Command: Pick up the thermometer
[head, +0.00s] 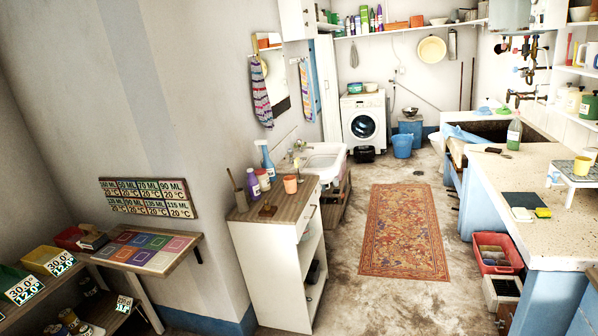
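I cannot make out a thermometer for certain in the head view. A thin stick stands upright in a small brown cup (241,201) on the wood-topped white cabinet (266,262) near the middle; it is too small to tell what it is. My gripper is not in view.
The cabinet top also holds purple bottles (254,184), a blue spray bottle (267,158) and an orange cup (290,185). A wall shelf (160,262) with coloured squares is at left. A patterned rug (404,230) lies on open floor before a stone counter (535,235) at right.

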